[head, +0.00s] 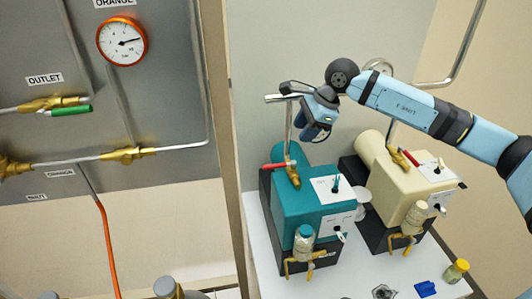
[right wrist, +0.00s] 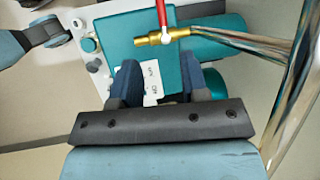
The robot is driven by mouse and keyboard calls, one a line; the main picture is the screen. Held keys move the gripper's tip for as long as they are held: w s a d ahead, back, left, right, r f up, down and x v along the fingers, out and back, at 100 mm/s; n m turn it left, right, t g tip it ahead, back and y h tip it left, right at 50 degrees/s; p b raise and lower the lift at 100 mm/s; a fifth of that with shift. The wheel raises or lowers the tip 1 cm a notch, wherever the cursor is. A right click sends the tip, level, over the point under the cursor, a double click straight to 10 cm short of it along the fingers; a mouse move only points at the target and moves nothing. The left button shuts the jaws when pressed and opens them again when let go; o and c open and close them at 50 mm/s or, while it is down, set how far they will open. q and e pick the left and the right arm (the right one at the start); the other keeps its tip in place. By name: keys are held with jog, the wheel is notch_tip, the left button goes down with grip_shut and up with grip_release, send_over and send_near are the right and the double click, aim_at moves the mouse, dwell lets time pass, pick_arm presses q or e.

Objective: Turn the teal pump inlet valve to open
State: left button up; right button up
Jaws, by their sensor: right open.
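The teal pump (head: 305,205) stands on a white bench. Its inlet valve (head: 293,177) is a brass body at the foot of a steel pipe, with a red lever (head: 274,166) pointing left, crosswise to the pipe. My right gripper (head: 318,134) is above the pump, close to the pipe, and touches nothing that I can see. In the right wrist view my right gripper (right wrist: 162,70) is open and empty. The brass valve body (right wrist: 163,36) lies just beyond the fingertips, and the red lever (right wrist: 162,13) runs to the top edge. My left gripper is not in view.
A cream pump (head: 400,190) with its own red-levered valve stands right of the teal one. The steel pipe (right wrist: 245,42) rises close beside my right gripper. A grey panel with a gauge (head: 122,41) is at left. A blue item (head: 426,289) and yellow-capped jar (head: 457,271) sit at front right.

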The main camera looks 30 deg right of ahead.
aim_at(279, 164)
jog(key=p+x, duration=0.1)
jog(key=x, duration=1.2)
jog(key=shift+w+f, duration=0.15)
jog(key=shift+f, duration=0.1)
grip_shut()
